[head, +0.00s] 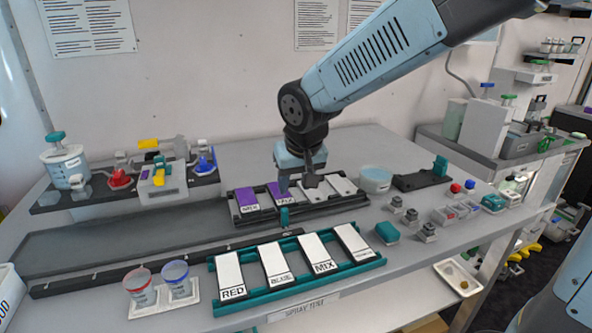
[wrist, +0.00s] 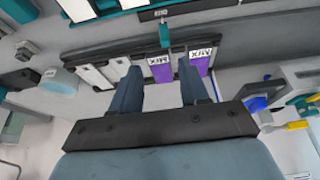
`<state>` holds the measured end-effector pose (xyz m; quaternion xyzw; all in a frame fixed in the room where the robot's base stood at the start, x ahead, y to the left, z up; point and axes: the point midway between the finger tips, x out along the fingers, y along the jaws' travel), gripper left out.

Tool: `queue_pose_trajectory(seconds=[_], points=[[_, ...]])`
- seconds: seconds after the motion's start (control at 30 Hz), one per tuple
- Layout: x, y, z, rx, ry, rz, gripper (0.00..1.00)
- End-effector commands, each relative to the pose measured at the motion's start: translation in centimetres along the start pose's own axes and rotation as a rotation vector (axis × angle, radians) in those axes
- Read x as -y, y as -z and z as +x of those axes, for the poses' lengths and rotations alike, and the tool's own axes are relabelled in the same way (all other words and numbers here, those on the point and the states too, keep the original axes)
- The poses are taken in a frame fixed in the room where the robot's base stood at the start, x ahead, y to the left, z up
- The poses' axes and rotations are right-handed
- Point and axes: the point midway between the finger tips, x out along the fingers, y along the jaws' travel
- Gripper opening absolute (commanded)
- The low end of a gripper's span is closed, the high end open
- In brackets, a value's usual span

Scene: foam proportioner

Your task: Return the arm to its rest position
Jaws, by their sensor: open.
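My gripper (head: 303,184) hangs from the blue-grey arm, pointing down over the back rack (head: 290,218). In the wrist view its two fingers (wrist: 159,82) are apart, with nothing held between them. The back rack carries two purple-faced cards (head: 246,195) marked MIX at its left and two white cards (head: 342,186) at its right. The fingers partly cover the rack in both views, and I cannot tell how far above it they are. The arm reaches in from the upper right.
A teal front rack (head: 293,282) holds white cards, some labelled RED, BLUE and MIX. Two cups (head: 177,279) stand at the front left. A device with red and blue knobs (head: 157,177) stands at the back left. Small blocks and a round tub (head: 376,181) lie right.

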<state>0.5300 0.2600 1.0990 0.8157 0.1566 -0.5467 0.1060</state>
Motion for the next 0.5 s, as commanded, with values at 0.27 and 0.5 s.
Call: queue_pose_trajectory(seconds=[0.27,0.5], points=[[-7.5,-2.5,-4.8,-0.028,-0.043,0.101,0.45],[-13.8,-7.3,-9.6,-0.054,-0.088,0.197,0.45]])
